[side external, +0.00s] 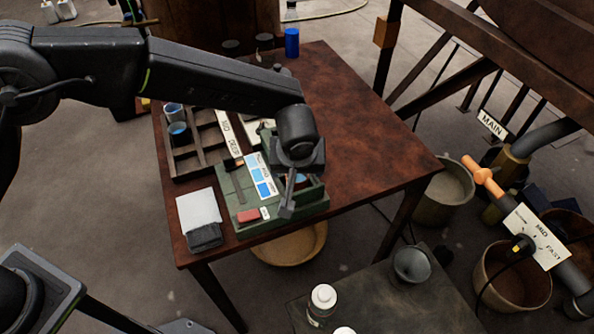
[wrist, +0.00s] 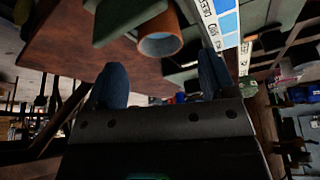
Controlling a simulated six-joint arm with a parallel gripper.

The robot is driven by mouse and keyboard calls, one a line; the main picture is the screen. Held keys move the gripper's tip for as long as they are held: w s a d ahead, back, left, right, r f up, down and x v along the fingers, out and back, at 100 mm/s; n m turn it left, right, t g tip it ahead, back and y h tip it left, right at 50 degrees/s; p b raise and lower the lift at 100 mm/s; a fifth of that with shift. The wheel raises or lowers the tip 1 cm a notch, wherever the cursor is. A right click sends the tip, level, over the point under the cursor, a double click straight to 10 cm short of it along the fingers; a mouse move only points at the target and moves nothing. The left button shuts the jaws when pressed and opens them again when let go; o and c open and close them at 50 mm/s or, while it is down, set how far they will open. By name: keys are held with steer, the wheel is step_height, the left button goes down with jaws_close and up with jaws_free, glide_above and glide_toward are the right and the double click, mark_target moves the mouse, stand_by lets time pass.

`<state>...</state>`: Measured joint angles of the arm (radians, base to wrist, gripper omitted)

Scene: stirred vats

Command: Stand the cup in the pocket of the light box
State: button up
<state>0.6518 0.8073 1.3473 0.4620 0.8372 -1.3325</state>
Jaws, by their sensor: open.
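The light box (side external: 240,204) is a dark green box on the near side of the brown table, with a blue-and-white colour card on it. The cup (wrist: 160,44) shows in the wrist view as an orange-brown cylinder with a bluish inside, between green parts of the box. In the side view a small part of it (side external: 301,179) shows at the box's right end, mostly hidden behind my gripper (side external: 287,209). Its base is hidden, so I cannot tell how it is seated. My gripper is open and empty in the wrist view (wrist: 162,76), its fingers apart from the cup.
A divided tray (side external: 187,160) with two blue-topped cups (side external: 177,129) stands behind the box. A white pad (side external: 198,211) and a dark block (side external: 204,237) lie left of it. A blue bottle (side external: 292,42) stands at the far edge. The table's right side is clear.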

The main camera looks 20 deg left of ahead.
steer(key=v, duration=0.7)
steer(key=s+a+r+m+h, duration=0.1)
steer(key=s+a+r, duration=0.2)
steer(key=a+r, duration=0.5)
steer(key=s+a+r+m, duration=0.1)
steer(key=s+a+r, duration=0.4)
steer(key=a, duration=0.5)
steer(key=s+a+m+t, duration=0.1)
steer(key=s+a+m, duration=0.1)
steer(key=s+a, duration=0.8)
steer(key=s, duration=0.4)
steer(key=shift+a+r+m+t+h, duration=0.3)
steer(key=shift+a+h, duration=0.1)
